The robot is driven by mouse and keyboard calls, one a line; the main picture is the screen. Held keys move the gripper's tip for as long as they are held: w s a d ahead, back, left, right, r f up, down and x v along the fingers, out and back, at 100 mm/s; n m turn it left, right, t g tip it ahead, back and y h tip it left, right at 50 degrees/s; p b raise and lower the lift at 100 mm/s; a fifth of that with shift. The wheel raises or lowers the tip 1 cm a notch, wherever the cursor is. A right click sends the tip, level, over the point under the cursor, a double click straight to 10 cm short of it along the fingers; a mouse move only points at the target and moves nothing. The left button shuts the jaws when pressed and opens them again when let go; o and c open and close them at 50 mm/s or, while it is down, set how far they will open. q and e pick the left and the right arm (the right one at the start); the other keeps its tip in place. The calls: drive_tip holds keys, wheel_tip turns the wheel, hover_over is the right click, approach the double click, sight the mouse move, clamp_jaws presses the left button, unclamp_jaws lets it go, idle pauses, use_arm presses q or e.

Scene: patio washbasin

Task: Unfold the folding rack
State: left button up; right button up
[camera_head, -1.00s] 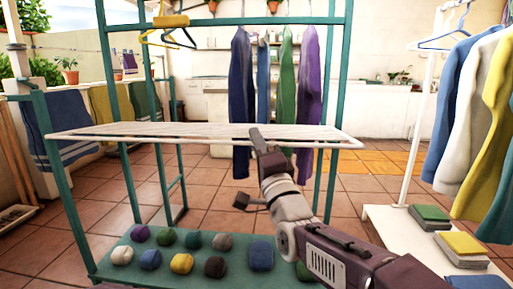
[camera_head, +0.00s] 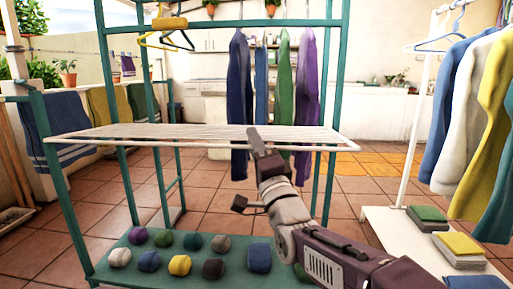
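The folding rack (camera_head: 150,133) is a white wire frame lying roughly level across the teal stand, with its front rail toward me. My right arm comes in from the lower right. My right gripper (camera_head: 257,140) is at the front rail, right of the rack's middle, and overlaps it in the picture. I cannot tell whether its fingers touch or grip the rail, because I see the gripper from behind. My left gripper is not in view.
The teal stand (camera_head: 84,229) has a lower shelf with several rolled cloths (camera_head: 180,265). At right, a white rail (camera_head: 415,120) holds clothes over a low shelf with folded cloths (camera_head: 458,245). Towels hang at left.

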drive_tip(key=b+v, duration=0.1)
drive_tip(key=v, duration=0.8)
drive_tip(key=shift+r, duration=0.1)
